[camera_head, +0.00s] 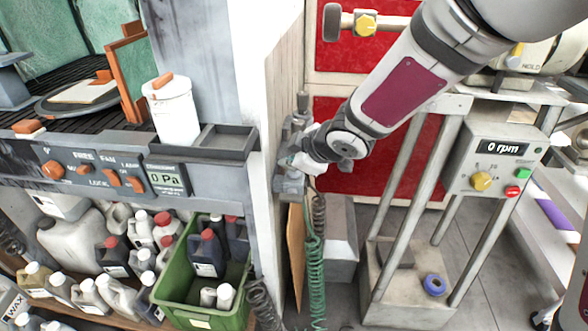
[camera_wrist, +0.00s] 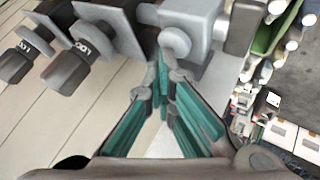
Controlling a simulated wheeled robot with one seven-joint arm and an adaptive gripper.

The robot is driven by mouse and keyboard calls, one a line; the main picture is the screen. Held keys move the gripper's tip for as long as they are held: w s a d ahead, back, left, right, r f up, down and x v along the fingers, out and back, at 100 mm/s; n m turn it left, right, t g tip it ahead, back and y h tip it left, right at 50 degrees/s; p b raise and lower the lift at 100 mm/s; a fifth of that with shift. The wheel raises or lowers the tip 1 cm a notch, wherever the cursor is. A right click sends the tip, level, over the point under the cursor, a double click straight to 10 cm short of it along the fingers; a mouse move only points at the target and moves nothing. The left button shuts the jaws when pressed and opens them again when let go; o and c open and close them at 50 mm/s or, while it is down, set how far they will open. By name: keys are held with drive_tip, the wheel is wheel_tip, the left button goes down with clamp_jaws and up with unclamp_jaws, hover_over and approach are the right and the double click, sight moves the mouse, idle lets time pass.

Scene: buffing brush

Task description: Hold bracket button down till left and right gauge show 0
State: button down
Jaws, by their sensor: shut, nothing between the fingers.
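A grey bracket (camera_head: 290,187) is fixed to the pale wall edge in the head view, partly hidden by my gripper (camera_head: 303,160). In the wrist view the bracket's block (camera_wrist: 192,18) carries a round grey button (camera_wrist: 175,43). My gripper (camera_wrist: 165,82) is shut and empty, its teal-padded fingertips together just below the button. I cannot tell whether they touch it or whether it is pressed. Two dark cylindrical fittings with small displays, seemingly the gauges, stand on grey plates: one farther left (camera_wrist: 28,48), one nearer the button (camera_wrist: 82,48). Their readings are too small to read surely.
A green coiled hose (camera_head: 314,255) and a dark one hang below the bracket. A workbench panel (camera_head: 90,170) reading 0 Pa is at left, with a white canister (camera_head: 173,108) above. A machine frame with a 0 rpm display (camera_head: 502,147) stands right.

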sight(291, 173)
drive_tip(key=shift+r, duration=0.1)
drive_tip(key=shift+r+p, duration=0.85)
drive_tip(key=shift+p, duration=0.3)
drive_tip(key=shift+r, duration=0.1)
wheel_tip(291, 173, up, 5)
drive_tip(key=p, duration=0.6)
